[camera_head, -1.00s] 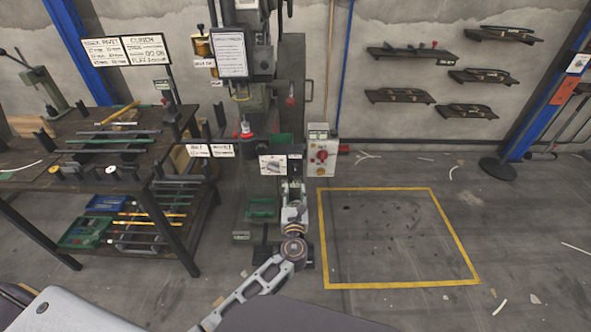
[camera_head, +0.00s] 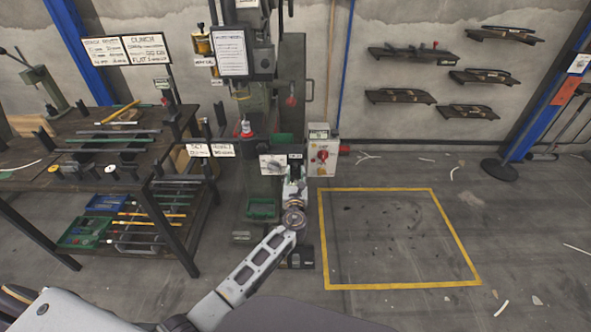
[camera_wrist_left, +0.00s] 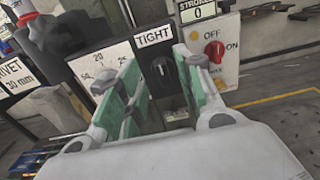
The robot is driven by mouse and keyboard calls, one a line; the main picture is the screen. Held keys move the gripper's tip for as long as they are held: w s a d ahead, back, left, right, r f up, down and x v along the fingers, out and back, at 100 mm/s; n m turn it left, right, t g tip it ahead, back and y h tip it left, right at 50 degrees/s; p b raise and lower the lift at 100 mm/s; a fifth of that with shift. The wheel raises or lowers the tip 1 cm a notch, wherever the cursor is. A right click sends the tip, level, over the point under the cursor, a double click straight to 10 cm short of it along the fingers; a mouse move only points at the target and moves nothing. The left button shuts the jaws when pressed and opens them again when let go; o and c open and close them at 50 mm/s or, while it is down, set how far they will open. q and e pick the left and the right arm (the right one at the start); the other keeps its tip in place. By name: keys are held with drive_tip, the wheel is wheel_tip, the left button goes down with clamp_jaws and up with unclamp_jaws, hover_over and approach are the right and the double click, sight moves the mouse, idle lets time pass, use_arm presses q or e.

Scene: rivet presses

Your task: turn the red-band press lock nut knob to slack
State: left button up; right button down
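The press (camera_head: 256,110) stands at the middle of the head view, with a red band (camera_head: 247,134) on its column. In the left wrist view a black knob (camera_wrist_left: 163,72) sits below a "TIGHT" label on the press's front panel (camera_wrist_left: 101,62). My left gripper (camera_head: 293,187) is in front of this panel. In the wrist view its green-padded fingers (camera_wrist_left: 158,88) are open and apart, with the knob showing between and beyond them. I cannot tell whether a finger touches it. The knob is not clear in the head view. My right gripper is out of view.
A box with a red ON/OFF switch (camera_wrist_left: 214,51) is close to the right of my fingers; it also shows in the head view (camera_head: 323,157). A "RIVET" sign (camera_wrist_left: 18,80) is at the left. A loaded workbench (camera_head: 88,168) stands left.

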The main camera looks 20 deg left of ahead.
sight(295, 167)
use_arm(q)
drive_tip(key=shift+x, duration=2.05)
clamp_jaws()
